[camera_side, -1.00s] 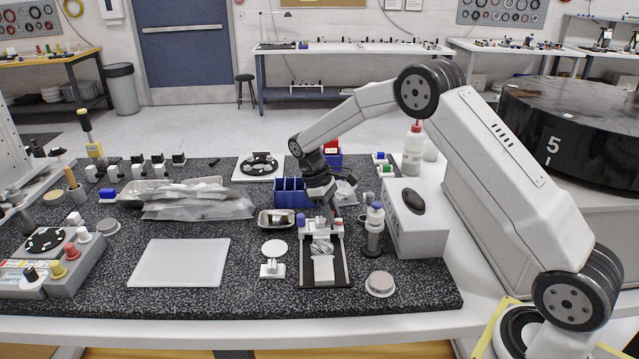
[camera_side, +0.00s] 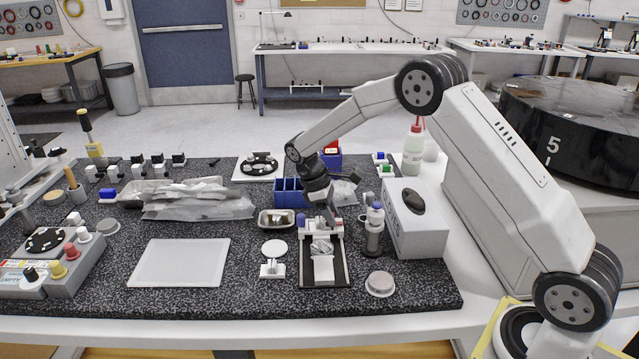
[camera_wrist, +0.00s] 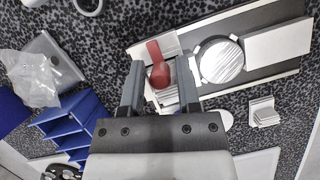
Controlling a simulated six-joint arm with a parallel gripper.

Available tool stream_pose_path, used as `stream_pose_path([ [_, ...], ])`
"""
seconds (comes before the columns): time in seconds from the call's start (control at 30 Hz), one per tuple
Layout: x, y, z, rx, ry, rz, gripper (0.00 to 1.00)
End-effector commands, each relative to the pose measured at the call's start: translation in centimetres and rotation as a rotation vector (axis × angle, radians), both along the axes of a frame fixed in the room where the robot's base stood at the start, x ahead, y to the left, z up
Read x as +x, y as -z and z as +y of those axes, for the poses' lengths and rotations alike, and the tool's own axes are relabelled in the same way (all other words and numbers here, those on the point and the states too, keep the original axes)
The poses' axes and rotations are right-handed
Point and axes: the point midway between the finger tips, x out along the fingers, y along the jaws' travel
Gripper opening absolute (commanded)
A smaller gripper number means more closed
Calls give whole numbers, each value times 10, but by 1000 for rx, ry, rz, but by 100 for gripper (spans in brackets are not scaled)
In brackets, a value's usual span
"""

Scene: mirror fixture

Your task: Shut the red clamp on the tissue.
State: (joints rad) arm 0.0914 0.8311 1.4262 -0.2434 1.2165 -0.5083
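The red clamp (camera_wrist: 155,52) sits at one end of the dark fixture (camera_wrist: 265,82), between my fingers in the wrist view. It is small and partly hidden in the side view, beside a blue part (camera_side: 301,218). My gripper (camera_wrist: 159,83) is open, with one finger on each side of the clamp and gaps showing; it also shows over the fixture's far end in the side view (camera_side: 332,216). A round shiny mirror (camera_wrist: 221,61) lies next to the clamp. A flat white strip (camera_wrist: 280,42), apparently the tissue, extends beyond it; it also shows in the side view (camera_side: 323,269).
A bottle on a dark stand (camera_side: 373,238) and a white box (camera_side: 418,233) stand close right of the fixture. Blue bins (camera_side: 289,192) and a small tray (camera_side: 268,224) lie to the left. A white pad (camera_side: 180,263) lies farther left.

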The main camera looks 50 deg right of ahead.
Motion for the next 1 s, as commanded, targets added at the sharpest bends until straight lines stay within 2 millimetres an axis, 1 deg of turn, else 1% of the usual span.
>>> stream_pose_path([
  [0.17,3,-7,2,1,0,-1,42],
  [0.27,6,-15,3,0,0,-2,42],
  [0.6,20,-55,12,-1,-1,-3,42],
  [0.7,23,-64,14,-1,-1,-3,42],
  [0.83,25,-70,15,0,-1,-1,42],
  [1.0,26,-73,16,0,-1,0,42],
])
